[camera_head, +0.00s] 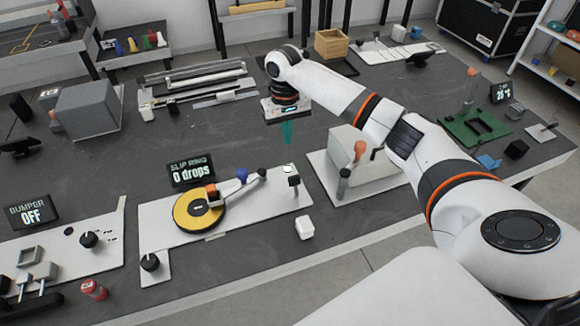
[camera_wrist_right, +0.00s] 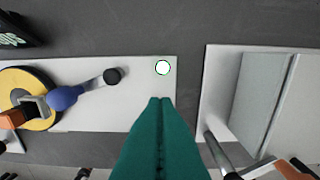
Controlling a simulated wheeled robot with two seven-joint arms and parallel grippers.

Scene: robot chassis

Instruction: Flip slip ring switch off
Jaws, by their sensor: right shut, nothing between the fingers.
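The slip ring panel (camera_head: 225,222) is a white board with a yellow-rimmed disc (camera_head: 188,213) and an arm with a blue ball (camera_head: 242,174). Its sign (camera_head: 190,170) reads "SLIP RING 0 drops". The indicator (camera_wrist_right: 162,67) also shows in the right wrist view, just beyond my fingertips.
A grey-white block (camera_head: 355,165) on a white board with an orange-knobbed lever (camera_head: 360,150) stands right of the panel. A small white cube (camera_head: 305,227) lies in front. The bumper panel (camera_head: 70,245) is at the left. Bare dark tabletop lies behind the panel.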

